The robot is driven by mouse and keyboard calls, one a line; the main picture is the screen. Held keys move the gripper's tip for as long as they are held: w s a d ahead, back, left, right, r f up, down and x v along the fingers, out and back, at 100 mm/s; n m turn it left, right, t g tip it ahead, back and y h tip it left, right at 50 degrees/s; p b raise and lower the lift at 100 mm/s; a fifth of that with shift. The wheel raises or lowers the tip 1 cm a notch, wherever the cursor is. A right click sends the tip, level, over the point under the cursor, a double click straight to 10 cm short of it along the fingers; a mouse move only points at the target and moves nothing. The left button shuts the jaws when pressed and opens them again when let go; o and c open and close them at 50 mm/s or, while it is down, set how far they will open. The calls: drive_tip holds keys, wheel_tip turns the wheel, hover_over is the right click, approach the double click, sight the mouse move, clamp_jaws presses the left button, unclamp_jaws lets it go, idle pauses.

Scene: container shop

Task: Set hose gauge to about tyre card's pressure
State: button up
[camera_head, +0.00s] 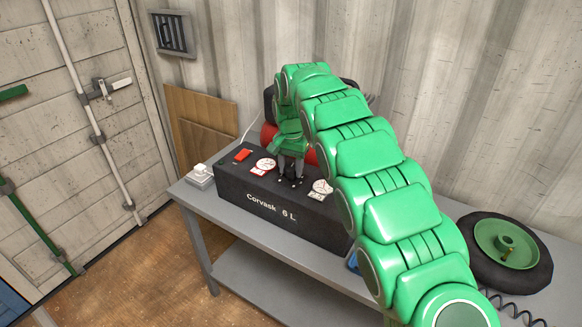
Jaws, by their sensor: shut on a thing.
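A black compressor box (285,222) marked "Corvask 6 L" stands on the grey bench. Two round white gauges, a left gauge (264,166) and a right gauge (322,187), sit on its top panel. Their needles are too small to read. My gripper (291,177) points down between them, with its fingers shut on what looks like a small dark knob on the panel, mostly hidden by the fingers. I cannot tell which gauge belongs to the hose. A black tyre (481,270) with a green hub lies at the right. No tyre card can be made out.
A red switch (243,155) is on the panel's left end. A red tank (268,136) shows behind the box. A small white block (200,176) stands at the bench's left end. A black coiled hose (515,307) lies before the tyre. My arm covers the bench's middle.

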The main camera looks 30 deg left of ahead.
sight(291, 167)
drive_tip(key=shift+m, duration=0.8)
drive_tip(key=o, duration=1.1)
drive_tip(key=shift+c, duration=0.2)
wheel_tip(291, 167, up, 7)
drive_tip(key=shift+f, duration=0.1)
drive_tip(key=shift+r, duration=0.5)
